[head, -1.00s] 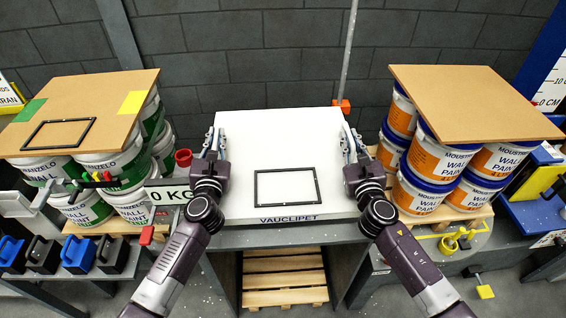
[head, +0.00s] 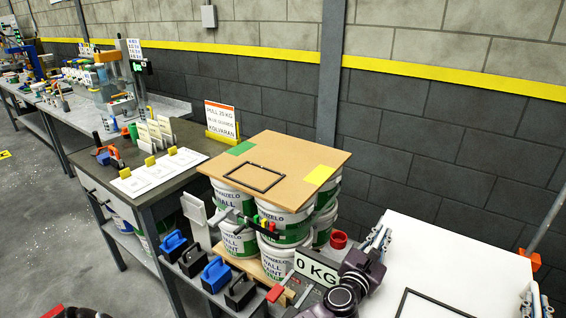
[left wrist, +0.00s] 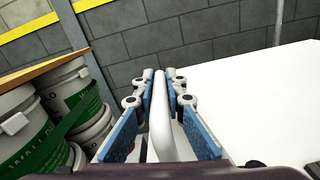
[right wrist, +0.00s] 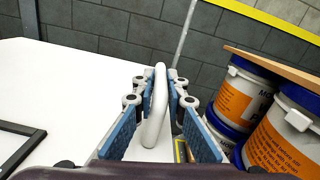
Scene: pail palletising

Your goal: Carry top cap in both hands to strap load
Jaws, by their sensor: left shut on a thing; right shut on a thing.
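The top cap, a broad white slab (head: 440,262) with a black rectangular outline, is cut off at the lower right of the head view. My left gripper (head: 378,243) is at its left edge, shut on a white handle (left wrist: 161,115), seen between the blue pads in the left wrist view. My right gripper (head: 536,303) shows only partly at the right edge; the right wrist view shows it shut on the other white handle (right wrist: 155,115). Left of the cap stands a load of white, green-labelled pails (head: 276,258) under a brown board (head: 300,160) with green and yellow patches.
A 0 KG sign (head: 317,267) and a red cup (head: 339,240) are between load and cap. Blue and black handled blocks (head: 216,273) line the front. A side bench (head: 187,133) stands left. Orange-labelled pails (right wrist: 240,100) are right of my right gripper. Open floor lies far left.

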